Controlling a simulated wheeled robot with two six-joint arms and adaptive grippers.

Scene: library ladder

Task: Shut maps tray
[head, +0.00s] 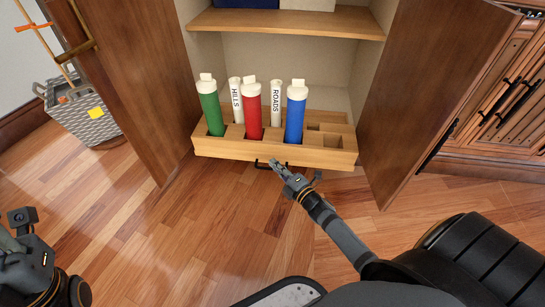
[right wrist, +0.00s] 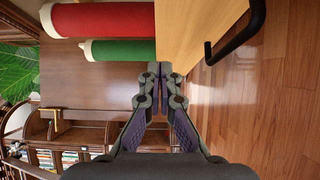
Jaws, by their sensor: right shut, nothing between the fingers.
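The maps tray (head: 285,153) is a light wooden drawer standing out at the front of the open cabinet. It has a dark bar handle (head: 268,164) low on its front. Green (head: 209,108), red (head: 252,110) and blue (head: 295,115) tubes stand in it, with white rolls marked HILLS (head: 236,98) and ROADS (head: 275,100). My right gripper (head: 277,165) is shut and empty at the tray's front, close to the handle. In the right wrist view its closed fingertips (right wrist: 160,70) are at the tray's wood (right wrist: 200,28); contact is unclear. My left fingers are out of view.
Open cabinet doors stand left (head: 130,90) and right (head: 425,90) of the tray. A shelf (head: 285,23) lies above it. A grey basket (head: 82,118) stands at the left. The wooden floor (head: 180,230) in front is clear.

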